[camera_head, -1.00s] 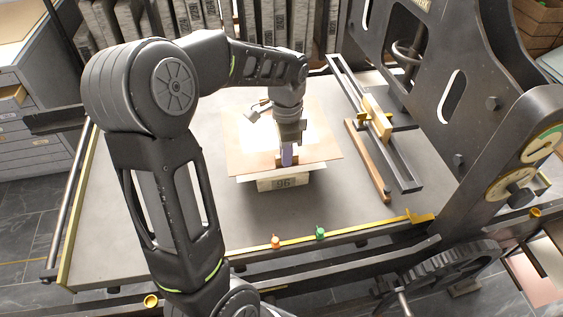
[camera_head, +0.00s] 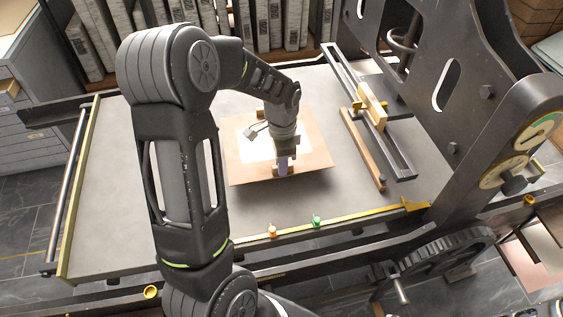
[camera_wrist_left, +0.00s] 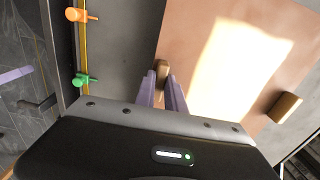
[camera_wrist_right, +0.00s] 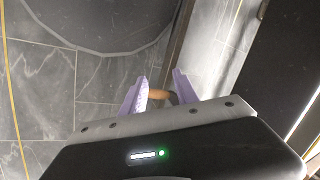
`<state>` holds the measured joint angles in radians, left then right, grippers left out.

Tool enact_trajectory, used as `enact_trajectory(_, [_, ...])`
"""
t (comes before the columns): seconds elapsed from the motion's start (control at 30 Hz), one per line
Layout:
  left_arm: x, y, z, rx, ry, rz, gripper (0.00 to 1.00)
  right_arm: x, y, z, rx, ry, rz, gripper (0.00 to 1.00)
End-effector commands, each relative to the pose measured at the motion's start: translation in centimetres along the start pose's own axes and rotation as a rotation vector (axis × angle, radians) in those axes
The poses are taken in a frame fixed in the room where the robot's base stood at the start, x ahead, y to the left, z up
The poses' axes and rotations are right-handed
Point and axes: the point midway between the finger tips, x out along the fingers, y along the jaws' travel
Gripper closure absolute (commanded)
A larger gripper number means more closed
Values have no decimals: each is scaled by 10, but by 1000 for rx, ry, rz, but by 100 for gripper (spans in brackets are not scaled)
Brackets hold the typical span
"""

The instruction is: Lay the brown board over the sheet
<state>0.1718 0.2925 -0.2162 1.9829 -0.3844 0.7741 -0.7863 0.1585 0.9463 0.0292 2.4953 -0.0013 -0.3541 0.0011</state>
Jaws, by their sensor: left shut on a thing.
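The brown board (camera_head: 309,162) is a flat copper-brown panel over the grey press bed, with a bright pale patch across its top. In the left wrist view the board (camera_wrist_left: 188,50) has a wooden grip at each of two opposite edges. My left gripper (camera_head: 282,170) points down at the board's near edge. Its lilac fingers (camera_wrist_left: 162,88) are shut on the near wooden grip (camera_wrist_left: 161,70). The sheet and the stone are hidden under the board. I cannot tell whether the board touches them. My right gripper (camera_wrist_right: 158,88) is open over the floor, away from the bed.
The press bed (camera_head: 120,200) has clear room around the board. A dark rail frame (camera_head: 370,115) with a wooden bar stands to the right, beside the press side frame (camera_head: 455,85). An orange peg (camera_head: 272,231) and a green peg (camera_head: 316,221) sit on the front edge.

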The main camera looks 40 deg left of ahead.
Motion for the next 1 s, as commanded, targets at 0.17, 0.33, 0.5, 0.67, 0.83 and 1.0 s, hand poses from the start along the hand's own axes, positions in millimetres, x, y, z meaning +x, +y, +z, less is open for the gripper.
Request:
enact_trajectory(0.17, [-1, 0, 0, 0, 1, -2, 100, 0, 0, 0, 0, 0, 0, 64])
enact_trajectory(0.33, [2, 0, 0, 0, 0, -1, 83, 2, 1, 0, 0, 0, 0, 64])
enact_trajectory(0.5, [2, 0, 0, 0, 0, -1, 69, 2, 1, 0, 0, 0, 0, 64])
enact_trajectory(0.67, [2, 0, 0, 0, 0, -1, 64, 2, 1, 0, 0, 0, 0, 64])
enact_trajectory(0.83, [1, 0, 0, 0, 0, -1, 64, 1, 0, 0, 0, 0, 0, 64])
enact_trajectory(1.0, [-9, -1, 0, 0, 2, -3, 64, 1, 0, 0, 0, 0, 0, 64])
